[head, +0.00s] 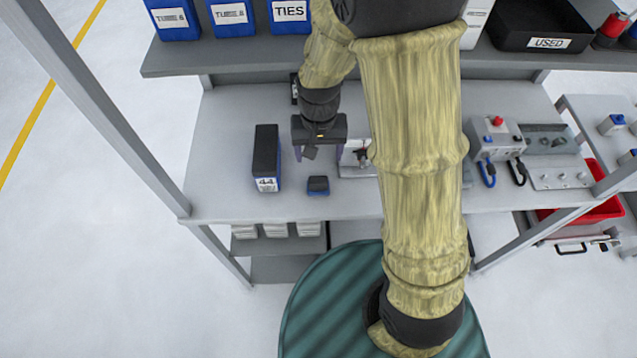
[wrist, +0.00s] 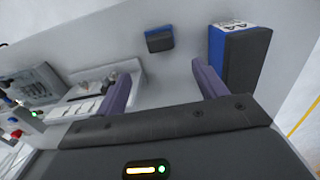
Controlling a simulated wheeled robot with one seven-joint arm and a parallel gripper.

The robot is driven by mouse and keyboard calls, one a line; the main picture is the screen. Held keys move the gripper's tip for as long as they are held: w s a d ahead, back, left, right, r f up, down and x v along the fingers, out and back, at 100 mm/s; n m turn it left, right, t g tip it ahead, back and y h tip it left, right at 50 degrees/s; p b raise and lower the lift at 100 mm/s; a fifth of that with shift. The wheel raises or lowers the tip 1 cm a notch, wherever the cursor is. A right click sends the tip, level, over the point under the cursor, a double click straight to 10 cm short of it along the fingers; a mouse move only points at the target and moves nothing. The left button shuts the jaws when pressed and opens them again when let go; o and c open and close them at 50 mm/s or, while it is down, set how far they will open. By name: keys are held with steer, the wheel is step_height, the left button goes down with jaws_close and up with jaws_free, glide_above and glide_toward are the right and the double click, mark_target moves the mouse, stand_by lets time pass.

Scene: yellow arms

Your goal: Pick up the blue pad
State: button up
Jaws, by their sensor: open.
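The blue pad (head: 318,185) is a small block with a dark top and blue sides, near the front edge of the grey bench. It also shows in the wrist view (wrist: 159,39), upper middle, ahead of the gap between my fingers. My gripper (head: 319,154) is open and empty, with purple fingers. In the head view it is just behind the pad, apart from it. The wrist view also shows both fingers (wrist: 162,78), spread apart, with nothing between them.
A taller dark and blue box marked 44 (head: 266,155) stands left of the pad. A light fixture (head: 355,160) is right of my gripper, partly hidden by my arm. A control box with a red button (head: 494,137) stands farther right. A shelf (head: 220,60) with blue bins overhangs the back.

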steer(key=p, duration=0.1)
glide_above(318, 180)
step_height(318, 180, down, 6)
steer(key=shift+w+d+f, duration=0.1)
steer(key=shift+w, duration=0.05)
steer(key=shift+w+f, duration=0.15)
steer(key=shift+f, duration=0.1)
steer(key=shift+d, duration=0.1)
steer(key=shift+s+f+p, duration=0.2)
steer(key=shift+f+p, duration=0.1)
steer(key=shift+f, duration=0.1)
steer(key=shift+f+p, duration=0.6)
steer(key=shift+f, duration=1.6)
steer(key=shift+s, duration=0.1)
steer(key=c, duration=1.1)
